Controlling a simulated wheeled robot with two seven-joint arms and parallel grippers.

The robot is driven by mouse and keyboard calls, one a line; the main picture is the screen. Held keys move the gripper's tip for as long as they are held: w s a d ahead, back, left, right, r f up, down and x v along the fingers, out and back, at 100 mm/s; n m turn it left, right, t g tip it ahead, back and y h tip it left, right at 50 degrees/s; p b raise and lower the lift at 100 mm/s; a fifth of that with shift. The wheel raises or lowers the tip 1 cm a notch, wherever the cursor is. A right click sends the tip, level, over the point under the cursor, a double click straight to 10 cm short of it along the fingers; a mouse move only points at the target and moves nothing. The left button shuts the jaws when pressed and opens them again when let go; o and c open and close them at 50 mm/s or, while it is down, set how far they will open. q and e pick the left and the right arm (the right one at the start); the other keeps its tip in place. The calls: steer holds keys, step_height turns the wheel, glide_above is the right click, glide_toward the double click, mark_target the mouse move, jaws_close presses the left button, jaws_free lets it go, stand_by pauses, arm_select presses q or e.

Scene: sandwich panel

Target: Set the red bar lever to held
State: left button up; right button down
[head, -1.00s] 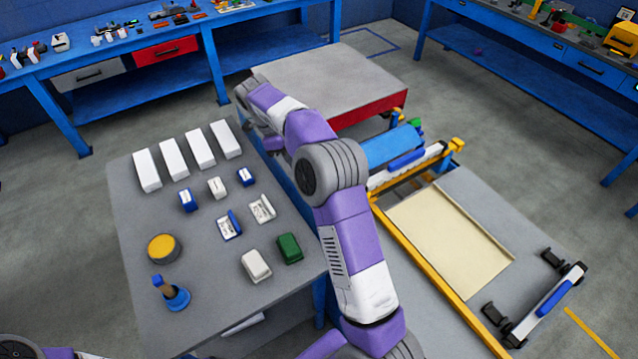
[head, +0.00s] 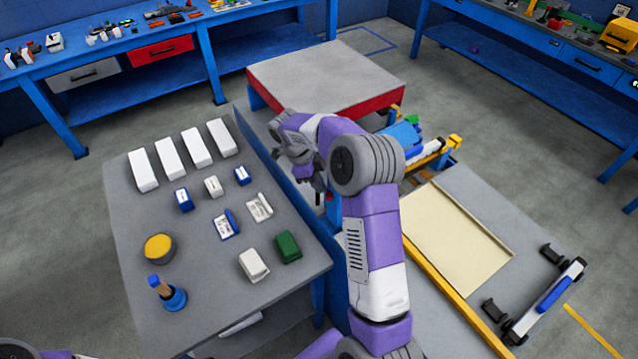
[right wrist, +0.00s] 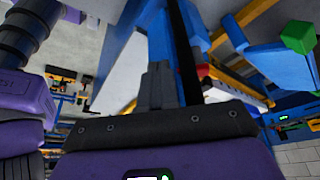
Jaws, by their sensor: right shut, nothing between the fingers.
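My right gripper (head: 318,194) is shut and empty in the head view, beside the blue frame between the grey table and the machine with the yellow rails. Its closed grey fingers (right wrist: 158,84) show in the middle of the right wrist view, in front of blue and black frame parts. I cannot clearly make out the red bar lever. A small red part (right wrist: 203,71) lies just right of the fingers in the right wrist view; I cannot tell if it is the lever. My right arm hides part of the machine. My left gripper is out of view.
The grey table (head: 130,235) at left carries white blocks, small blue and white parts, a green block (head: 288,247) and a yellow-topped cylinder (head: 159,247). A grey-topped red box (head: 325,75) stands behind my gripper. A cream panel (head: 455,240) lies right of my arm.

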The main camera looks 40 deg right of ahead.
steer(key=shift+s, duration=0.1)
stand_by(0.4)
steer(key=shift+s+n+b, duration=0.15)
steer(key=shift+n+b, duration=0.15)
steer(key=shift+b, duration=0.05)
steer(key=shift+s+d+n, duration=0.1)
steer(key=shift+s+n, duration=0.05)
steer(key=shift+n, duration=0.15)
